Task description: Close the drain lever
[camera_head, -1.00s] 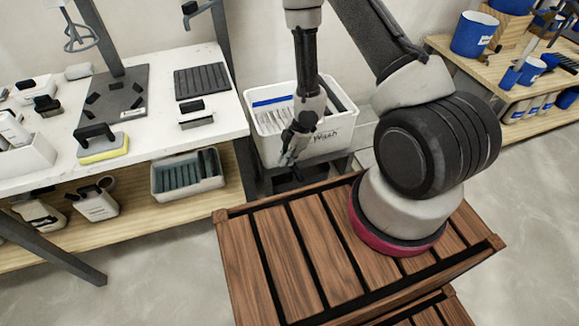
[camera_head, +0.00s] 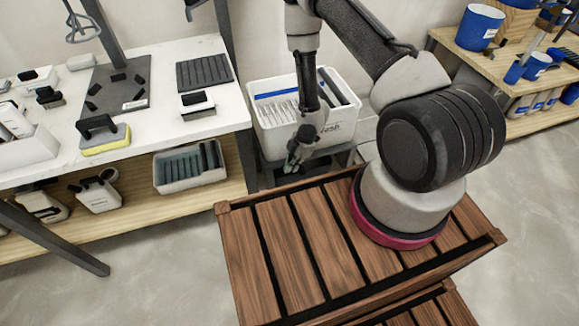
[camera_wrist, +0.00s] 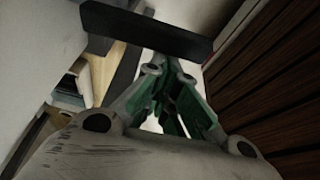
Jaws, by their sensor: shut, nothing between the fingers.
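The white wash tub (camera_head: 344,128), with dark lettering on its front, stands behind my gripper in the head view. My gripper (camera_head: 295,160) is shut and empty, low in front of the tub and just beyond the slatted wooden crate. In the wrist view its green-padded fingers (camera_wrist: 178,112) are together. A dark flat bar (camera_wrist: 145,30) crosses the wrist view just beyond the fingers. It may be the drain lever, but I cannot tell, nor whether the fingers touch it. No drain lever is clearly seen in the head view; my gripper and forearm cover part of the tub front.
The slatted wooden crate (camera_head: 285,262) is close in front of my gripper. A white-topped workbench (camera_head: 160,124) with tools stands at the left. A wooden shelf (camera_head: 467,68) with blue buckets is at the right. Bare floor (camera_head: 165,285) lies at the lower left.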

